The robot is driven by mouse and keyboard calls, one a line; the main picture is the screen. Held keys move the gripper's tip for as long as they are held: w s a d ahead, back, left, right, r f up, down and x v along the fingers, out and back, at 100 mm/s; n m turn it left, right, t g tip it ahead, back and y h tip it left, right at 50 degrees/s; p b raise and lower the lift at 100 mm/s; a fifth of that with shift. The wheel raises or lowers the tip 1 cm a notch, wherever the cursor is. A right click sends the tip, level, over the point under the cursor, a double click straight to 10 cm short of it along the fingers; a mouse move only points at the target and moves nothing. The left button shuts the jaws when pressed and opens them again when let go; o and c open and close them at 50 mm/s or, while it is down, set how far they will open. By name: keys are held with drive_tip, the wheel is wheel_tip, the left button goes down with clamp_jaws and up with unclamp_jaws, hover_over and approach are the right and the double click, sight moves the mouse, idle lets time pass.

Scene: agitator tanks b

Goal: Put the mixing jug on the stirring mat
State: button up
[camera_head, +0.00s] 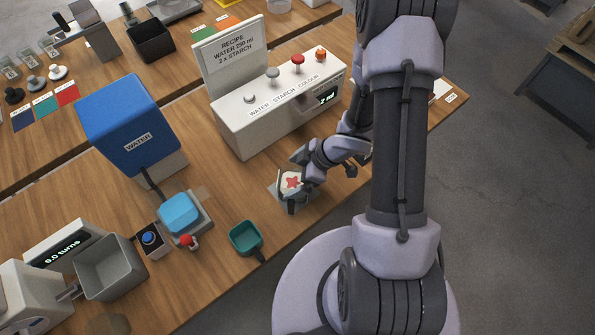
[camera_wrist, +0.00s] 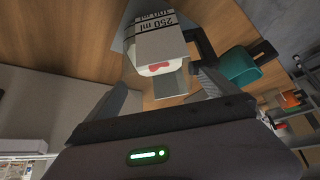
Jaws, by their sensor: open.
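The mixing jug (camera_head: 291,184) is a small white vessel with a red star-like mark, upright near the front edge of the bench, below the dispenser. In the wrist view the jug (camera_wrist: 157,52) shows "250 ml" markings and a dark handle-like part at its right. A flat grey square (camera_head: 274,189) shows under and beside the jug; I cannot tell if this is the stirring mat. My gripper (camera_head: 294,176) is open at the jug, with its fingers on either side of the jug's near end in the wrist view (camera_wrist: 164,88). Contact is not clear.
A white dispenser (camera_head: 245,128) with coloured knobs stands behind the jug. A teal scoop (camera_head: 245,238) lies to its left. A blue water tank (camera_head: 125,115), a blue-topped pedestal (camera_head: 181,213) and a grey bin (camera_head: 108,268) stand farther left. Bare bench lies between scoop and jug.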

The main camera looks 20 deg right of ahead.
drive_tip(key=p+v, duration=0.6)
drive_tip(key=v, duration=0.6)
drive_tip(key=w+d+r+m+t+h, duration=0.2)
drive_tip(key=w+d+r+m+h, duration=0.2)
drive_tip(key=r, duration=0.5)
drive_tip(key=w+d+r+m+t+h, duration=0.2)
drive_tip(key=w+d+r+m+h, duration=0.2)
drive_tip(key=r, duration=0.6)
drive_tip(key=s+a+r+m+g+y, duration=0.1)
drive_tip(key=s+a+r+m+y, duration=0.1)
drive_tip(key=s+a+r+m, duration=0.5)
drive_tip(key=s+a+r+m+y, duration=0.2)
drive_tip(key=s+a+r, duration=0.3)
drive_tip(key=s+a, duration=0.6)
wheel_tip(320, 180, down, 21)
drive_tip(key=b, duration=2.1)
drive_tip(key=shift+f, duration=0.15)
